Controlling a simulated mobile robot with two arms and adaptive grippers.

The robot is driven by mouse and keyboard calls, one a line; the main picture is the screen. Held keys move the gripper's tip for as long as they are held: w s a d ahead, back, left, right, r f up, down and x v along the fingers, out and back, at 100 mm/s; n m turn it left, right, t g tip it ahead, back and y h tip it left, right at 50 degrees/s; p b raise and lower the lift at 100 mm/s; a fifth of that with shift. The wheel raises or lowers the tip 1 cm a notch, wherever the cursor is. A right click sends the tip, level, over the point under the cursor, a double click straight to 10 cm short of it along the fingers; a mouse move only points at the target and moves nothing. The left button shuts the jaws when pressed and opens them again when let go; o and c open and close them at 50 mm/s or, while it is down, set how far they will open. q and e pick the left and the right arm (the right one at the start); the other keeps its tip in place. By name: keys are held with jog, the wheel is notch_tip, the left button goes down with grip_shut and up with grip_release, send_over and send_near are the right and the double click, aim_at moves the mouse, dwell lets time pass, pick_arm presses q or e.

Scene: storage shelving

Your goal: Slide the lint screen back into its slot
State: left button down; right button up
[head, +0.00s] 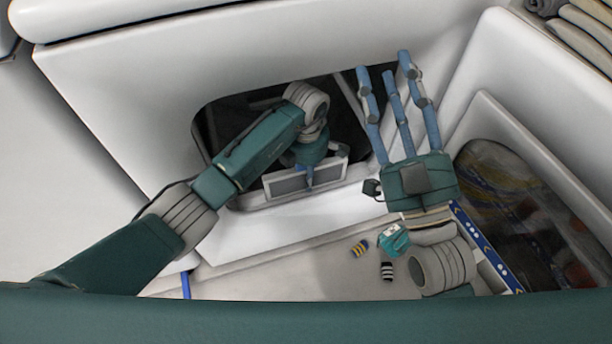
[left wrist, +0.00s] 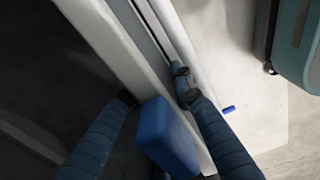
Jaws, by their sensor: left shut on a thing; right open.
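The lint screen (head: 285,184), a pale frame with grey mesh, is at the lower lip of the dark opening (head: 232,115) in the white machine. My left gripper (head: 308,170) reaches into the opening and is shut on the screen. In the left wrist view, a blue block (left wrist: 168,138), which looks like its handle, sits between the fingers of my left gripper (left wrist: 153,86). The slot is not clear; whether the screen's edge is in it I cannot tell. My right gripper (head: 386,68) is open and empty, fingers up, right of the opening.
A teal box (head: 393,240) and two small striped items (head: 360,248) (head: 388,271) lie on the pale floor below. A white door with a dark window (head: 520,205) stands at the right. Folded cloths (head: 580,25) are at the upper right.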

pick_arm(q)
jog(key=shift+s+f, duration=0.1)
jog(key=shift+f, duration=0.3)
jog(key=c, duration=1.4)
grip_release()
jog(key=shift+f, duration=0.1)
jog(key=shift+r, duration=4.05)
jog(key=shift+w, duration=0.2)
